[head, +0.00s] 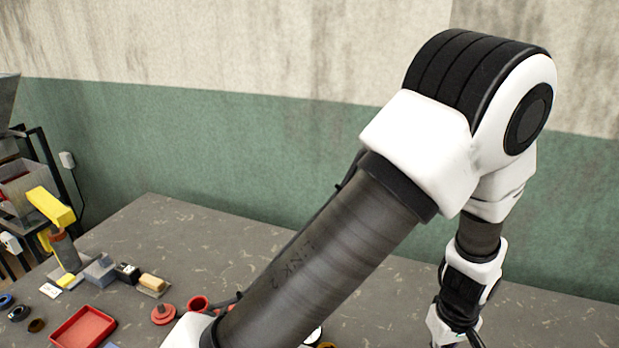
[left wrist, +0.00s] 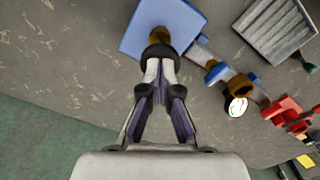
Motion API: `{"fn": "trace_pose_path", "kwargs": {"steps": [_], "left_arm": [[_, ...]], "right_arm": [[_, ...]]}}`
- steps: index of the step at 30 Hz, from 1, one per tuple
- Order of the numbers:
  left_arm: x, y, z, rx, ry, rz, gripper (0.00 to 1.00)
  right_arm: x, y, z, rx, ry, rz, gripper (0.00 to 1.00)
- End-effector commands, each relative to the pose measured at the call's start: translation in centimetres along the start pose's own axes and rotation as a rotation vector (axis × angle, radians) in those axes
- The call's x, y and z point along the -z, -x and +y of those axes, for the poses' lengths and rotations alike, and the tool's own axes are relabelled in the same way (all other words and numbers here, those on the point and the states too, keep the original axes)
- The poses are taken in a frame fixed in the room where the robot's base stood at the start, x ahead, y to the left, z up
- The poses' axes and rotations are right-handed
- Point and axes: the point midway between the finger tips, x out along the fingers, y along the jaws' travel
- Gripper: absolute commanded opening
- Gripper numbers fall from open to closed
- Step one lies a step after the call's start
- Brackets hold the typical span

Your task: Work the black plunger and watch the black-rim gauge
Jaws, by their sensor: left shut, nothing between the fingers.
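In the left wrist view my left gripper (left wrist: 159,70) is shut, with its fingertips together over a blue plate (left wrist: 137,38). A dark rounded part (left wrist: 159,52) at the fingertips sits in line with a brown upright piece (left wrist: 159,35) on the plate. It may be the black plunger; I cannot tell whether the fingers touch it. A small gauge (left wrist: 237,106) with a white face is right of the gripper; its rim looks brownish to dark, and the reading is too small to make out. In the head view a large arm of mine hides much of the table, and no fingers show.
The wrist view shows a grey ribbed tray (left wrist: 275,32) and red fittings (left wrist: 284,112) at the right. In the head view a red tray (head: 83,330), a yellow-topped device (head: 52,207) and several small items stand at the left. The grey tabletop (head: 165,222) behind them is clear.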

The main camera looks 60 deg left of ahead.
Motion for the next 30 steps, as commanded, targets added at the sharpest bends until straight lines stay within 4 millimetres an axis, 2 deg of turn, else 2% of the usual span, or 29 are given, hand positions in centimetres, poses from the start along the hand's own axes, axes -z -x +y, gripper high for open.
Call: {"fn": "trace_pose_path", "kwargs": {"steps": [19, 23, 30], "left_arm": [[0.0, -3.5, -0.1, 0.002, 0.000, -0.001, 0.00], [0.0, -3.0, 0.0, 0.001, 0.000, 0.000, 0.00], [0.0, 0.0, 0.0, 0.001, 0.000, 0.000, 0.00]], "right_arm": [[0.0, -2.0, 0.0, 0.000, 0.000, 0.000, 0.40], [0.0, -1.5, 0.0, 0.000, 0.000, 0.000, 0.40], [0.0, 1.6, 0.0, 0.000, 0.000, 0.000, 0.40]]}}
